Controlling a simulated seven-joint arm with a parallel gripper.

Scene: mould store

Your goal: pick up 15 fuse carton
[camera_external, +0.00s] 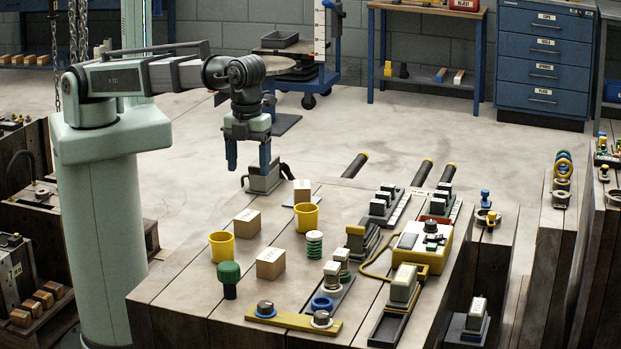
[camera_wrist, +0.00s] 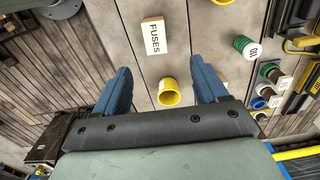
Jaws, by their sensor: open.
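A tan carton with a white label reading "FUSES" (camera_wrist: 154,37) lies on the tabletop, ahead of my gripper (camera_wrist: 160,82) in the wrist view. It appears to be the carton between the two yellow cups in the external view (camera_external: 246,222). A second similar carton (camera_external: 270,263) lies nearer the camera, and a third (camera_external: 302,190) stands farther back; their labels are not readable. My gripper (camera_external: 248,168) hangs above the table's far left part, fingers down, open and empty, apart from the cartons.
One yellow cup (camera_external: 222,246) shows between my fingertips in the wrist view; another (camera_external: 306,216) stands farther right. A green knob (camera_external: 229,278) and green-white cylinder (camera_external: 314,243) stand near the cartons. A yellow box (camera_external: 422,250) and several dark modules crowd the table's right side.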

